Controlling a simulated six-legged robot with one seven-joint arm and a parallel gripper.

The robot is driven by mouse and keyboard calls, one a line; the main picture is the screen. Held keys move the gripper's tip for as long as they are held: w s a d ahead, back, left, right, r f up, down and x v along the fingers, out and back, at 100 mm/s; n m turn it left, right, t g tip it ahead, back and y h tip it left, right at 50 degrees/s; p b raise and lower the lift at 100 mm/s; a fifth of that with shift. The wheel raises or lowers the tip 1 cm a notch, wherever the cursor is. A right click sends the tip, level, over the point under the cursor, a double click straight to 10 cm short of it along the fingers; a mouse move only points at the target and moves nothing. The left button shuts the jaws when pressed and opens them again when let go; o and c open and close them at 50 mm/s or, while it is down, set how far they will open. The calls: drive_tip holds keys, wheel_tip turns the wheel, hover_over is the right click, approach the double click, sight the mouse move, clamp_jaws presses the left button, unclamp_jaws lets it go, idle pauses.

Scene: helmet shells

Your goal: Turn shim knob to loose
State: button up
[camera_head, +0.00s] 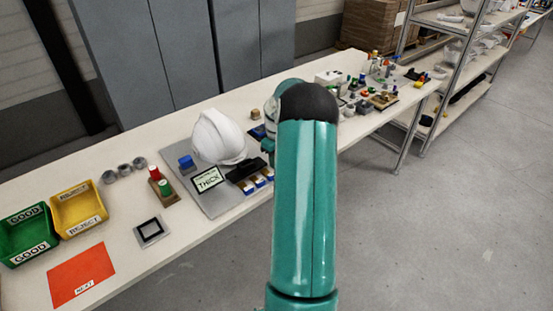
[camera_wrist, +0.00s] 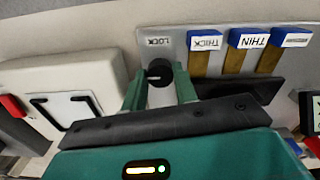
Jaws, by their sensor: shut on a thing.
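A small black knob (camera_wrist: 159,72) sits on a grey panel (camera_wrist: 154,25) in the wrist view, beside a printed LOCK label. My gripper (camera_wrist: 159,83) has one green finger on each side of the knob and is shut on it. The knob's exact pointer angle is hard to read. Blue-topped tabs marked THICK (camera_wrist: 205,41) and THIN (camera_wrist: 248,39), plus a third blue-topped tab (camera_wrist: 292,38), stand right of the knob. In the head view my arm hides the gripper and knob.
In the head view a white helmet shell (camera_head: 217,137) rests on a grey plate near a screen (camera_head: 207,180) reading THICK. Red and green buttons (camera_head: 159,181), a yellow REJECT bin (camera_head: 78,209) and a green GOOD bin (camera_head: 28,234) lie left. Small items crowd the table's far end.

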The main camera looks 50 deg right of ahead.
drive_tip(key=o, duration=1)
wheel_tip(320, 180, up, 14)
drive_tip(key=shift+f, duration=0.15)
idle(0.4)
